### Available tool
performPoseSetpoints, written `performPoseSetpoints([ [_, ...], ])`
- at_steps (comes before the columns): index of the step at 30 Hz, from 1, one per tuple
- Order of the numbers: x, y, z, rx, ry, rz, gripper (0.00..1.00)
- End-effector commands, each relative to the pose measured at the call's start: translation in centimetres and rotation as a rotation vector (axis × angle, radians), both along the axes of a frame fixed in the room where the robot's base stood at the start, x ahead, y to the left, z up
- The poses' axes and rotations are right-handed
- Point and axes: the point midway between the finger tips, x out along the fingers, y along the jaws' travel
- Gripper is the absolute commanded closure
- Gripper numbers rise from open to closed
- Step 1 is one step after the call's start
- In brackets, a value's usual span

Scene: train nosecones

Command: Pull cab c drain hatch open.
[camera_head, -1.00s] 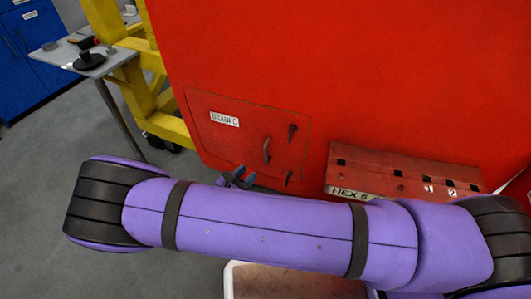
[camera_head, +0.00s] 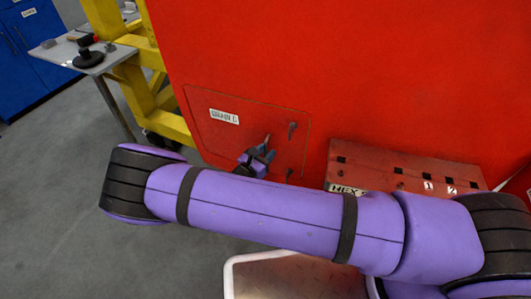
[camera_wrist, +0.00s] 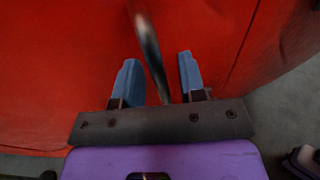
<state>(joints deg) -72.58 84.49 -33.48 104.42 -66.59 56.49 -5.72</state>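The drain hatch (camera_head: 222,134) is a red panel with a label reading like "DRAIN C", set in the red nosecone. It looks flush with the surface around it. Its handle (camera_head: 267,140) is partly hidden behind my gripper (camera_head: 262,156) in the head view. In the wrist view the metal handle (camera_wrist: 149,50) runs between the two blue fingers of my gripper (camera_wrist: 158,75). The fingers are apart, with gaps visible on both sides of the handle. Two dark latches (camera_head: 292,131) (camera_head: 289,174) sit at the hatch's right side.
A red block with square holes, marked "HEX" (camera_head: 405,168), is right of the hatch. A white-rimmed tray (camera_head: 229,275) lies below my arm. A yellow frame (camera_head: 125,75) and a grey side table (camera_head: 95,62) stand at left. Grey floor is clear at lower left.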

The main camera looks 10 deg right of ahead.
Motion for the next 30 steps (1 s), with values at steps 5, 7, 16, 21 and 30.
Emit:
performPoseSetpoints([
  [5,0.0,0.0,0.0,0.000,0.000,0.000,0.63],
  [7,0.0,0.0,0.0,0.000,0.000,0.000,0.70],
  [16,0.0,0.0,0.0,0.001,0.000,0.000,1.00],
  [21,-0.4,0.3,0.0,0.004,0.001,-0.013,1.00],
  [30,-3.7,2.9,0.0,0.006,0.002,-0.139,1.00],
])
